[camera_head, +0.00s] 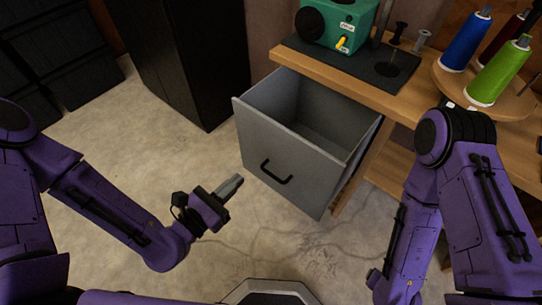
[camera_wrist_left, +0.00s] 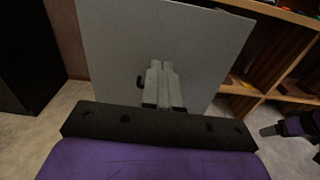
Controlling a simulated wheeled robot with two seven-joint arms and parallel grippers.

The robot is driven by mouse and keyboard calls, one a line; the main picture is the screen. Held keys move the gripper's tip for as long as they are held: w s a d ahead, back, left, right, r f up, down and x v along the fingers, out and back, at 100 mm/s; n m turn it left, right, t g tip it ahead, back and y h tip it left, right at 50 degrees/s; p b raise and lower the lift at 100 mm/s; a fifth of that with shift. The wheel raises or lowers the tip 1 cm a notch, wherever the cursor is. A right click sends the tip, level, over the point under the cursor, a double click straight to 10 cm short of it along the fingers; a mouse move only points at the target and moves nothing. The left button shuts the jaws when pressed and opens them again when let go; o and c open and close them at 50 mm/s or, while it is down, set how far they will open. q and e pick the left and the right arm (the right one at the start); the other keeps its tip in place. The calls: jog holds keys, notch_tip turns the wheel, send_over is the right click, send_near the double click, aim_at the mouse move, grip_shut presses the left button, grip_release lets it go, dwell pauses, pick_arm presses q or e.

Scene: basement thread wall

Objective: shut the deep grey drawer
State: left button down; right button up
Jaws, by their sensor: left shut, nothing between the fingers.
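The deep grey drawer (camera_head: 288,160) stands pulled out from under the wooden bench, and its empty inside shows. A black bar handle (camera_head: 275,172) is on its front. My left gripper (camera_head: 236,182) is shut and empty, in front of the drawer front, left of the handle in the head view. In the left wrist view the shut fingers (camera_wrist_left: 162,72) point at the grey drawer front (camera_wrist_left: 205,45). They partly cover the dark handle (camera_wrist_left: 140,82). I cannot tell whether the fingertips touch the front. My right arm is at the right of the head view; its gripper is not clearly visible.
The wooden bench (camera_head: 405,105) carries a green machine (camera_head: 338,24) on a dark mat and several thread spools, including a green one (camera_head: 500,72). A black cabinet (camera_head: 185,60) stands left of the drawer. The concrete floor (camera_head: 110,135) before the drawer is clear.

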aim_at(278, 140)
pick_arm(q)
jog(key=x, duration=0.9)
jog(key=r+x, duration=0.1)
jog(key=x, duration=0.3)
jog(key=shift+w+d, duration=0.15)
jog(key=shift+d, duration=0.15)
jog(key=shift+w+d, duration=0.1)
jog(key=shift+w, duration=0.15)
